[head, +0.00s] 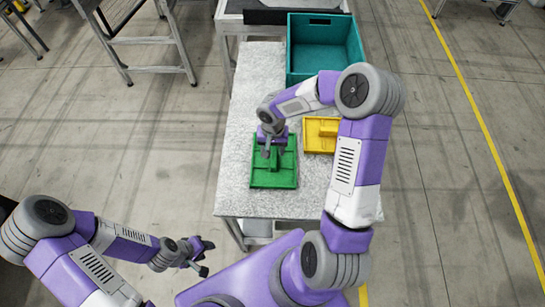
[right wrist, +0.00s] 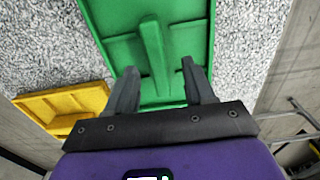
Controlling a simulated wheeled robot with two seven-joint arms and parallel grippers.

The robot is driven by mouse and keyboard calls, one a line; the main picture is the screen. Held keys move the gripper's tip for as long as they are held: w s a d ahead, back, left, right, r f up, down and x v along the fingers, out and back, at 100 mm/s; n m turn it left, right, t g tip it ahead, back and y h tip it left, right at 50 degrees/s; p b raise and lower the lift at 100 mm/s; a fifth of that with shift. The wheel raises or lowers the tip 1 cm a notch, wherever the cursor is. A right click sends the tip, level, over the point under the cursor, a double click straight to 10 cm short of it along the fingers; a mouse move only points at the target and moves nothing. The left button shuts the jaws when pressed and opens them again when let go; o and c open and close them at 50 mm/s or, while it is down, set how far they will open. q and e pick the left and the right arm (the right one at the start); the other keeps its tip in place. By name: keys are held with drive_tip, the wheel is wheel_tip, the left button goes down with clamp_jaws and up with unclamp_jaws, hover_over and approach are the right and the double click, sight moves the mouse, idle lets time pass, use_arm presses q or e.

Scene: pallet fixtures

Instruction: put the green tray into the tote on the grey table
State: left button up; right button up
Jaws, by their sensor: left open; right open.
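The green tray (head: 273,177) lies flat on the grey table (head: 236,196), near its front edge. A raised green bar runs along its middle. My right gripper (head: 274,154) is over the tray's far part. In the right wrist view its open fingers (right wrist: 153,82) stand on either side of the bar of the green tray (right wrist: 190,45); I cannot tell whether they touch it. The teal tote (head: 327,63) stands at the table's far right end, open at the top and empty where visible. My left gripper (head: 203,257) is open and empty, left of the table's front, over the floor.
A yellow tray (head: 319,146) lies to the right of the green one, partly behind my right arm; it also shows in the right wrist view (right wrist: 62,105). The table's left strip is clear. A metal frame table stands at the upper left.

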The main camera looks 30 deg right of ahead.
sight(274, 153)
drive_tip(key=f, duration=0.4)
drive_tip(key=shift+w+d+f, duration=0.1)
drive_tip(key=shift+d+f, duration=0.2)
drive_tip(key=shift+f, duration=0.05)
clamp_jaws()
